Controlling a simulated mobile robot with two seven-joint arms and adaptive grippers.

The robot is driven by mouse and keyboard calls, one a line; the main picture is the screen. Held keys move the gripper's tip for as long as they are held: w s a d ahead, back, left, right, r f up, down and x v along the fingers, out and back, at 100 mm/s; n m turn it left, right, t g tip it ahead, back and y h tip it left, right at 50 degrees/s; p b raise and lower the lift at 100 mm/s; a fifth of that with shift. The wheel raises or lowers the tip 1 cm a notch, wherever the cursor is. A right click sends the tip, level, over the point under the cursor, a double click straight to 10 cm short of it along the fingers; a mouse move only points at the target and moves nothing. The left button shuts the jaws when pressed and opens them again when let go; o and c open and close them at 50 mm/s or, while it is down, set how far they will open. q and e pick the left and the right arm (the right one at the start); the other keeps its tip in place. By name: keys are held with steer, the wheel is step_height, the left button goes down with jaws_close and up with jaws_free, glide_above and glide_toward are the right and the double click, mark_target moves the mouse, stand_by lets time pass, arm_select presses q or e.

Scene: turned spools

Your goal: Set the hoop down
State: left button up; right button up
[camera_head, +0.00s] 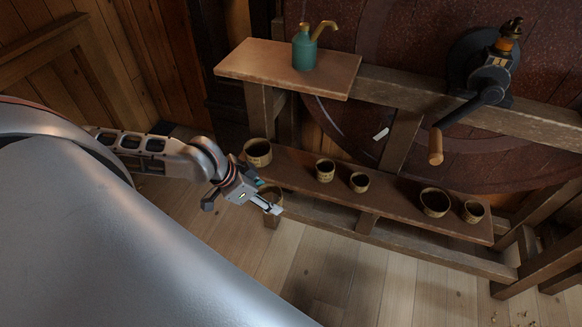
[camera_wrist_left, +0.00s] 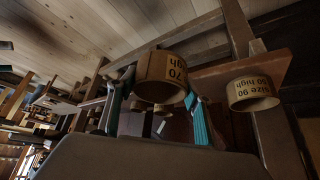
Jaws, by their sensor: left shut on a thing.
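My left gripper (camera_head: 268,200) is shut on a yellowish-brown hoop (camera_head: 272,191), held at the front left of the low shelf and partly hidden by the gripper. In the left wrist view the held hoop (camera_wrist_left: 160,76) sits between the two fingers (camera_wrist_left: 160,108) with an upside-down printed label, partly readable as "70" and "high". Another hoop (camera_wrist_left: 252,92) with a label reading "size 90 high 50" shows to its right, apart from it. In the head view a larger hoop (camera_head: 257,152) stands on the shelf's left end, just behind my gripper. My right gripper is not in view.
The low shelf (camera_head: 398,196) also bears several hoops: two near the middle (camera_head: 325,171) and two at the right (camera_head: 435,202). Gaps of bare shelf lie between them. A green oil can (camera_head: 305,50) stands on the upper board (camera_head: 335,75). A crank (camera_head: 470,105) juts out at right.

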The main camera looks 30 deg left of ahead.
arm_select(q)
steer(key=b, duration=0.2)
glide_above(296, 165)
steer(key=s+a, duration=0.1)
steer(key=s, duration=0.1)
steer(key=shift+w, duration=0.15)
step_height(296, 165, down, 4)
steer(key=shift+r+b, duration=0.2)
steer(key=shift+b, duration=0.3)
steer(key=o, duration=0.7)
steer(key=shift+f, duration=0.1)
steer(key=shift+o, duration=0.2)
steer(key=shift+a, duration=0.1)
